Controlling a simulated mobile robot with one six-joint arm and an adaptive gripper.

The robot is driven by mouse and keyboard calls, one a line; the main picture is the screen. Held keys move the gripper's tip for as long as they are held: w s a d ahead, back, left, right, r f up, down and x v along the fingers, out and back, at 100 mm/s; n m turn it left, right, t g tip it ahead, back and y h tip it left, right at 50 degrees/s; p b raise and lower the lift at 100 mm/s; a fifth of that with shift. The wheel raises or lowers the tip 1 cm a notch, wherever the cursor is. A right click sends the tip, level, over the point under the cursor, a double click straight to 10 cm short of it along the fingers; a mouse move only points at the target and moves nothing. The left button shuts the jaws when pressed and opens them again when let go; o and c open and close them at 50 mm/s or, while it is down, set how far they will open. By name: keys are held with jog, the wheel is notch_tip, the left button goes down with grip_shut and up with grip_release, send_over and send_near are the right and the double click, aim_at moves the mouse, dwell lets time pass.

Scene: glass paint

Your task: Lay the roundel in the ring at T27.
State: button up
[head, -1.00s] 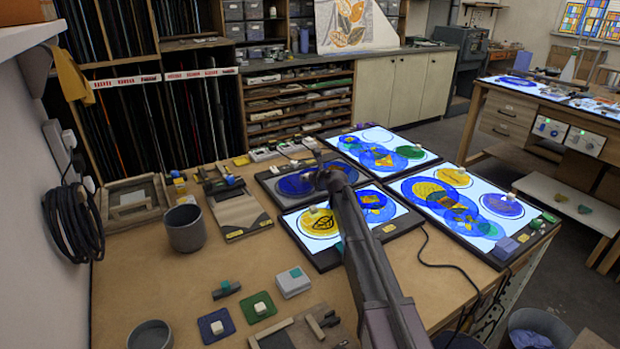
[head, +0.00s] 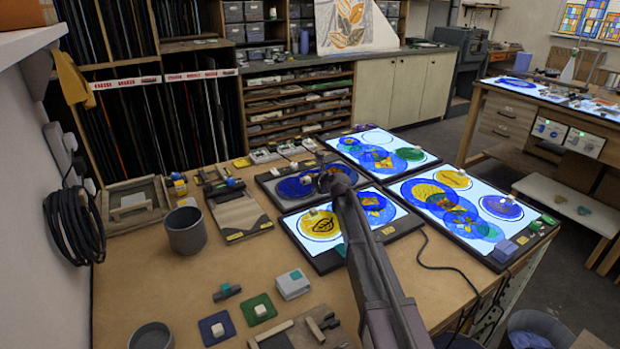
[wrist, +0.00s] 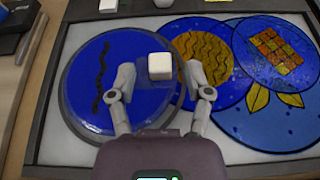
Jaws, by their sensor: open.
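A blue roundel with a dark wavy line (wrist: 92,92) lies within a dark round rim on the grey panel in the wrist view. It also shows as blue glass in the head view (head: 292,188). My gripper (wrist: 158,80) is open, its fingers on either side of a white cube (wrist: 160,66), with a gap at each side. The cube appears over the roundel's right part; whether it is fixed to it I cannot tell. The gripper is small and partly hidden by my arm in the head view (head: 326,178). No T27 label is legible.
Overlapping glass discs lie right of the gripper, one yellow with wavy lines (wrist: 203,55), one blue with an orange grid (wrist: 275,60). Lit panels with more discs stand beside the unlit panel (head: 262,182).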

jog(key=p+v, duration=0.3)
jog(key=v, duration=0.6)
jog(key=shift+s+d+r, duration=0.15)
jog(key=shift+s+d, duration=0.05)
jog(key=shift+s, duration=0.1)
jog(key=shift+s+d, duration=0.15)
jog(key=shift+s, duration=0.05)
dwell(0.9)
